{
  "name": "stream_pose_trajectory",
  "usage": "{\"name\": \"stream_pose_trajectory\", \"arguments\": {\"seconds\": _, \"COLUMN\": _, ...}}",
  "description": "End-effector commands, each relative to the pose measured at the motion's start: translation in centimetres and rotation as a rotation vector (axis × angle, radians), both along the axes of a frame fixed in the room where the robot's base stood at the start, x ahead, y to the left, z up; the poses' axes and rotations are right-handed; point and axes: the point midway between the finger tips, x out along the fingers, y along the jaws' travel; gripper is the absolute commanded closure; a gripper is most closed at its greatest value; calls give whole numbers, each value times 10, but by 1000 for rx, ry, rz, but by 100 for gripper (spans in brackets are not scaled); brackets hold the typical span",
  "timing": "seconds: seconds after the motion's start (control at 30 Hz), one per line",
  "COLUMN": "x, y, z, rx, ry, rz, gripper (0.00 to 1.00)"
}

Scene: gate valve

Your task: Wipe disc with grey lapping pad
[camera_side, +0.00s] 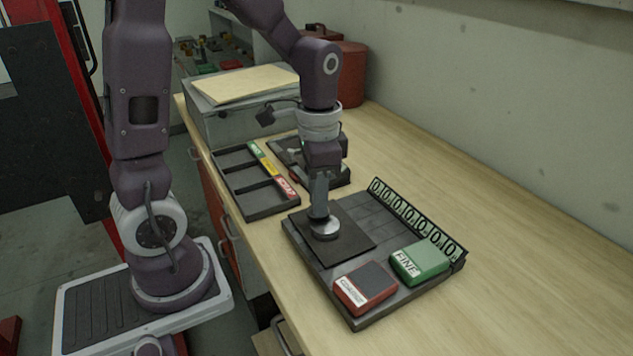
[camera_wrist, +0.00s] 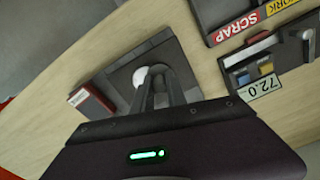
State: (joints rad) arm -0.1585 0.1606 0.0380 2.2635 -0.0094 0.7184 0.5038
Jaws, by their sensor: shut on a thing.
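A round silvery disc (camera_side: 325,229) sits at the tips of my gripper (camera_side: 320,212), low over a dark grey square pad (camera_side: 352,241) on a black tray (camera_side: 300,251). My gripper is shut on the disc. The disc appears to touch the pad, but the contact line is not clear. In the wrist view the fingers (camera_wrist: 158,90) point down at the pale disc (camera_wrist: 140,76), partly covering it. A red block labelled COARSE (camera_side: 352,294), with a dark grey top, and a green block labelled FINE (camera_side: 421,262) sit at the tray's near end.
A row of number plates (camera_side: 412,219) stands along the tray's right edge. A sorting tray (camera_side: 240,170) with green, yellow and red labels lies behind. Bench to the right (camera_side: 520,240) is clear.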

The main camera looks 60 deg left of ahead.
Motion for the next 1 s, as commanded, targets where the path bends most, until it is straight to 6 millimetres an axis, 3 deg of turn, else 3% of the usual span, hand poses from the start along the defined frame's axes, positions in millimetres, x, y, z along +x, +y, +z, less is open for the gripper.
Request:
{"name": "stream_pose_trajectory", "arguments": {"seconds": 0.57, "x": 3, "y": -53, "z": -2, "rx": 0, "ry": -1, "rz": -4, "gripper": 100}}
{"name": "stream_pose_trajectory", "arguments": {"seconds": 1.0, "x": 1, "y": -14, "z": -1, "rx": 1, "ry": -1, "rz": 3, "gripper": 100}}
